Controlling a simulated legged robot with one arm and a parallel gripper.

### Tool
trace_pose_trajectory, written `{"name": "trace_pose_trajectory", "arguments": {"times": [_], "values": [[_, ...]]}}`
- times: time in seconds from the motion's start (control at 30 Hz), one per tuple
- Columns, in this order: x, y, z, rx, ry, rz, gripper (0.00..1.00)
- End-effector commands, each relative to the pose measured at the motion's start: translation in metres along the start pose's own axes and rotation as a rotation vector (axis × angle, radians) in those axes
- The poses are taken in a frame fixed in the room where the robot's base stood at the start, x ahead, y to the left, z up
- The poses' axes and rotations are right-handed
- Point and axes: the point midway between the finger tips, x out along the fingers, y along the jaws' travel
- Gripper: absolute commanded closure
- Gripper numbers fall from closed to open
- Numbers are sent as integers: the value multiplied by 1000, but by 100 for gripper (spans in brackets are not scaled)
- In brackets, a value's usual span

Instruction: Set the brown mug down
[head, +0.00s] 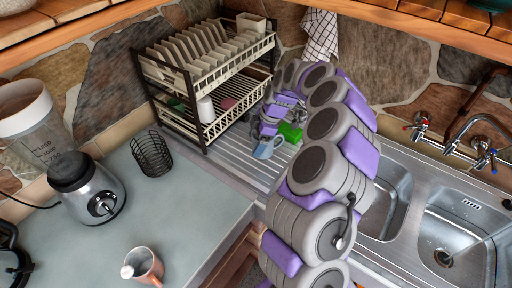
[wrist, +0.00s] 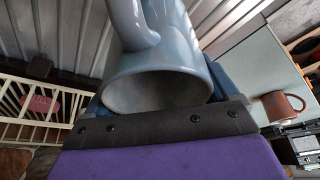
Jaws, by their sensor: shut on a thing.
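My gripper (head: 271,132) is shut on a blue-grey mug (head: 266,149) above the ribbed metal drainboard. In the wrist view, the blue-grey mug (wrist: 155,72) fills the middle, its open mouth towards the camera and its handle at the top. I cannot tell whether its base touches the drainboard. A brown mug (head: 151,264) is not in my gripper. It stands on the grey counter at the bottom of the head view, far from the gripper, and also shows at the right of the wrist view (wrist: 274,106).
A dish rack (head: 205,137) with plates stands behind the drainboard. A green object (head: 291,132) is beside my gripper. The sink (head: 455,225) is at right. A black wire basket (head: 152,153) and a blender (head: 88,188) stand left. The middle counter is clear.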

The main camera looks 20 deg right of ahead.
Motion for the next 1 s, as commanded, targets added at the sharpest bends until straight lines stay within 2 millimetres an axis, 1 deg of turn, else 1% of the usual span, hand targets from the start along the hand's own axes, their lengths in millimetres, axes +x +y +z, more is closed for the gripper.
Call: {"name": "trace_pose_trajectory", "arguments": {"times": [0.03, 0.2, 0.27, 0.6, 0.63, 0.73, 1.0], "values": [[1, 3, -1, -1, -1, 2, 55], [28, 1, 10, 1, 0, -5, 55], [34, 1, 12, 1, 0, -5, 55], [36, 1, 13, 0, 0, -2, 55], [35, 1, 13, 0, 0, -2, 10], [35, 1, 13, 0, 0, -2, 0], [34, 1, 12, 0, 0, -2, 0]]}}
